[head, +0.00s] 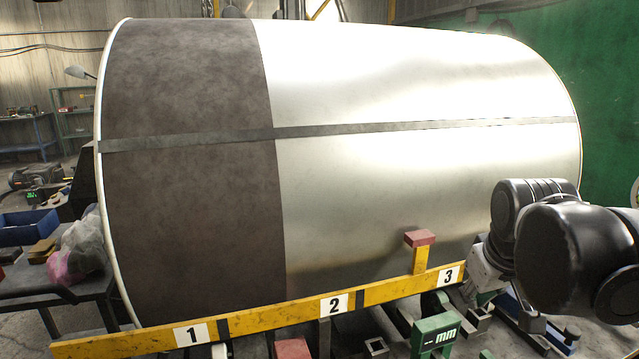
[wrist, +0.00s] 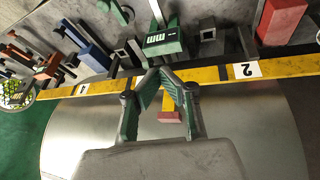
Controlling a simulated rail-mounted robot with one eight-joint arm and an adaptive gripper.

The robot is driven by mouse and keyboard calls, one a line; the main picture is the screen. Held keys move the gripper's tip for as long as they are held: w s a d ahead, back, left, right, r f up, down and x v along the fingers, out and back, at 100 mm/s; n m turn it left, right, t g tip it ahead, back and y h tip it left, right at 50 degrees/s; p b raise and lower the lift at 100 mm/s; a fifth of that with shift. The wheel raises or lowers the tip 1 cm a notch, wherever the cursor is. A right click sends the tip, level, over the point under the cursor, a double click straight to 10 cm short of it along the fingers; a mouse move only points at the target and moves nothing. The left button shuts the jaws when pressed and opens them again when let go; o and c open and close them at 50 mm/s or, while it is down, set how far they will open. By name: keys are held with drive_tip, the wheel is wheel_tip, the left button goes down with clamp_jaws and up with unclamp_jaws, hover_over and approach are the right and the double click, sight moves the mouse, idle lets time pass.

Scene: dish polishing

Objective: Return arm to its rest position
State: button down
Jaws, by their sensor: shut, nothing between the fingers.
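The large metal drum (head: 420,90) lies on its side across the head view. Its left part (head: 185,200) is dark and dull, the rest bright and shiny, and a dark band runs along it. My arm (head: 560,240) is at the right, in front of the drum's right end. My gripper (wrist: 161,74) shows in the wrist view, with its green-padded fingers closed to a point and nothing between them. Behind the fingers in that view are the yellow rail (wrist: 210,73) and the shiny drum surface (wrist: 255,130). I cannot make out the fingertips in the head view.
The numbered yellow rail (head: 265,318) runs along the drum's lower front; a red-topped post (head: 420,238) rises from it between 2 and 3. A green block marked mm (head: 435,335) stands below. A cluttered bench (head: 60,292) is at the left, a green wall (head: 610,100) at the right.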

drive_tip(key=s+a+f+t, duration=0.1)
drive_tip(key=s+a+f, duration=0.1)
drive_tip(key=s, duration=0.3)
drive_tip(key=s+a+f+m+t+y, duration=0.1)
drive_tip(key=s+a+f, duration=0.2)
drive_tip(key=s+a, duration=0.2)
drive_tip(key=shift+f+m, duration=0.2)
drive_tip(key=shift+m, duration=0.1)
